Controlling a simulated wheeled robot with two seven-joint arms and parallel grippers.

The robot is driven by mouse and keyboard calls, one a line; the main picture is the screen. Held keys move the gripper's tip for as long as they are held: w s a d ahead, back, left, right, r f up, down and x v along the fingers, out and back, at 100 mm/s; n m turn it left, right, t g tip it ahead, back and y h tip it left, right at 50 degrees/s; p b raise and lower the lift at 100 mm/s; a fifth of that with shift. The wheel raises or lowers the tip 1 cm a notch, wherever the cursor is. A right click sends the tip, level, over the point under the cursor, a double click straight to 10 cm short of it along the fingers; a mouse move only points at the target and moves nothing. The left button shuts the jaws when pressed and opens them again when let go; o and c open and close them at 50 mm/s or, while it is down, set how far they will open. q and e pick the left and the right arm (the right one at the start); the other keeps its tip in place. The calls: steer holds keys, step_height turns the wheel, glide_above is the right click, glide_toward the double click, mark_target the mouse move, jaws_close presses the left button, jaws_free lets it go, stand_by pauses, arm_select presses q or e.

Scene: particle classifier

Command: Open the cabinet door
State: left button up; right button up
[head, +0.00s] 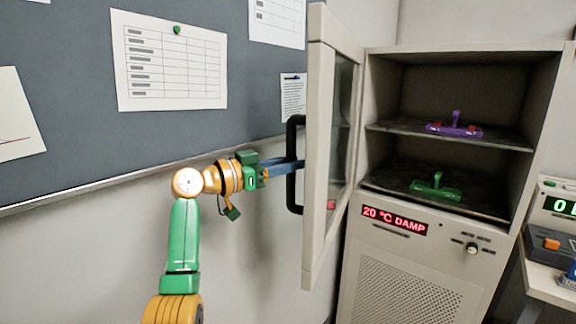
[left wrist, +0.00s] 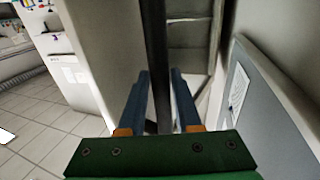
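The cabinet door (head: 313,155) is a pale frame with a glass pane, swung wide open to the left of the cabinet (head: 408,52). Its black handle (head: 292,165) is on the door's left-facing side. My left gripper (head: 299,166) is at the middle of this handle, its blue fingers pointing right toward the door. In the left wrist view, the dark handle bar (left wrist: 156,50) runs between the two fingers and fills the gap near their tips, so the gripper (left wrist: 160,75) looks shut on it. My right gripper is not in view.
Inside the cabinet, a purple holder (head: 455,131) sits on the upper shelf and a green one (head: 436,190) on the lower. A red display (head: 394,220) is below. A wall board (head: 70,110) is behind my left arm. A side table (head: 545,283) with devices is at right.

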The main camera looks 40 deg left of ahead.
arm_select(q)
steer(key=shift+o, duration=1.3)
steer(key=shift+w+d, duration=0.1)
steer(key=shift+w, duration=0.05)
steer(key=shift+w+d+f, duration=0.1)
steer(key=shift+f, duration=0.1)
steer(key=b+v, duration=0.3)
steer(key=v, duration=0.4)
